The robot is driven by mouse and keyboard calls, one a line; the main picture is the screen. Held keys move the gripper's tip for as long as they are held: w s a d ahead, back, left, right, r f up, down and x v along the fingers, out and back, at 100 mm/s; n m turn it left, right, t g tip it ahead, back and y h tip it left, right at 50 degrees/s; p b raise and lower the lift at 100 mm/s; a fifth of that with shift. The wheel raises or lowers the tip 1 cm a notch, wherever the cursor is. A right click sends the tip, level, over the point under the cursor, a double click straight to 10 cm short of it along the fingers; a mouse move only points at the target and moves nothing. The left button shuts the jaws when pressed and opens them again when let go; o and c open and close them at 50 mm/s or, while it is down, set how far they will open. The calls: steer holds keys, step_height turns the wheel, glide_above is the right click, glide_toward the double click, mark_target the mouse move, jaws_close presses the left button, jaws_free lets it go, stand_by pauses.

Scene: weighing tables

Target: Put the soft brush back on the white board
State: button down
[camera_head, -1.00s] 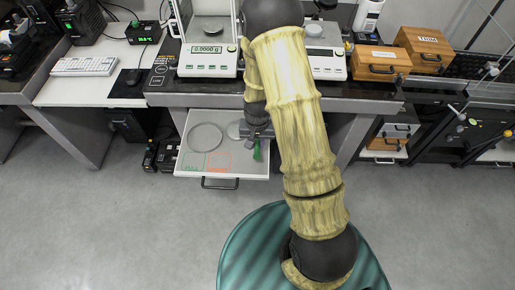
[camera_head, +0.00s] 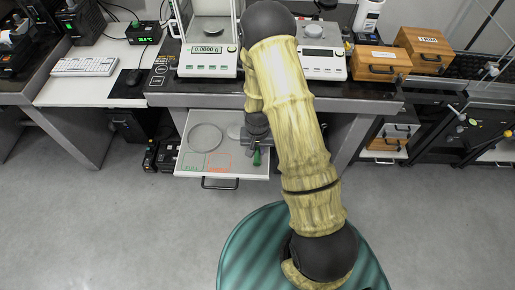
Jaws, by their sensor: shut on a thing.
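The white board (camera_head: 245,170) is pulled out below the bench, with round and square outlines marked on it. My gripper (camera_head: 257,147) is over the right part of the board, partly hidden by my arm. It is shut on a green thing, which looks like the handle of the soft brush (camera_head: 257,158). The handle points toward the board's front edge. The brush's bristles are hidden, and I cannot tell whether the brush touches the board.
A balance reading 0.0000 g (camera_head: 208,60) and a second balance (camera_head: 322,62) stand on the bench above. Wooden boxes (camera_head: 380,62) are at the right. The board has a dark front handle (camera_head: 220,184). Its left part is clear.

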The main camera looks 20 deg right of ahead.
steer(key=c, duration=1.3)
jaws_free()
steer(key=shift+f, duration=0.1)
step_height(320, 180, up, 12)
steer(key=shift+s+r, duration=0.15)
step_height(320, 180, up, 7)
steer(key=n+t, duration=0.1)
glide_above(257, 151)
steer(key=s, duration=0.4)
steer(key=s+r+n, duration=0.1)
steer(key=s+r, duration=0.1)
steer(key=s+r+t, duration=0.1)
steer(key=s+r, duration=0.1)
steer(key=s, duration=0.1)
steer(key=s+d+r+n, duration=0.1)
steer(key=s+r, duration=0.1)
steer(key=s, duration=0.1)
steer(key=shift+r+n, duration=0.3)
